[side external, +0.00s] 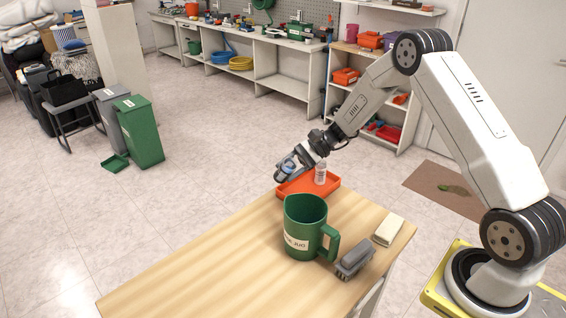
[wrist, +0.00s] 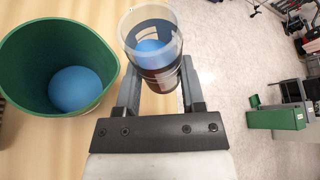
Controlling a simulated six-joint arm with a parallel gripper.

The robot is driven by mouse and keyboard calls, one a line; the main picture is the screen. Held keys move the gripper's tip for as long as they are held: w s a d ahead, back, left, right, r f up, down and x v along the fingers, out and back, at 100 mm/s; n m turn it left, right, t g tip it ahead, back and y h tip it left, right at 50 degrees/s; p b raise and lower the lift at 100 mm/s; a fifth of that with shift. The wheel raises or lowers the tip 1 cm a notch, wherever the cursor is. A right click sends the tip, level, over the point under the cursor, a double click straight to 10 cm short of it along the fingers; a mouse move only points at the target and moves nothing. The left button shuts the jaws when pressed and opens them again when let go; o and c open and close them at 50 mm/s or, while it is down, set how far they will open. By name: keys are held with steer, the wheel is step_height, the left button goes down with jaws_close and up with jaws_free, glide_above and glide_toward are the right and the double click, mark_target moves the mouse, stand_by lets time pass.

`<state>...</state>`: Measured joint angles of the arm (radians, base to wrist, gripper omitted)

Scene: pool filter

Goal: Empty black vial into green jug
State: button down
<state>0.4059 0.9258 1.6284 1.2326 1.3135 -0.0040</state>
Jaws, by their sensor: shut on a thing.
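The green jug (side external: 304,230) stands upright on the wooden table with its handle to the right. In the wrist view the jug (wrist: 108,52) is at the left, open at the top, with a round blue area at its bottom. My gripper (wrist: 159,78) is shut on the black vial (wrist: 160,82), which has a clear upper part and blue contents inside. In the side view my gripper (side external: 290,169) holds the vial behind the jug and above the orange tray. The vial is beside the jug's mouth, not over it. Its exact tilt is hard to tell.
A grey brush-like object (side external: 354,261) and a cream block (side external: 388,230) lie right of the jug. The table's (side external: 200,270) left part is clear.

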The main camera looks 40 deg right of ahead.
steer(key=shift+s+f+n+t, duration=0.25)
steer(key=shift+f+n+t, duration=0.45)
steer(key=shift+n, duration=0.1)
steer(key=n+t, duration=0.1)
steer(key=n, duration=0.1)
steer(key=s+n+t, duration=0.1)
steer(key=n+t, duration=0.1)
steer(key=n, duration=0.1)
steer(key=shift+s+a+y, duration=0.15)
steer(key=shift+y, duration=0.15)
stand_by(0.7)
steer(key=n, duration=0.1)
steer(key=n+t, duration=0.1)
steer(key=shift+s+r+n+y, duration=0.3)
steer(key=shift+s+r+y, duration=0.05)
steer(key=shift+y, duration=0.05)
stand_by(0.5)
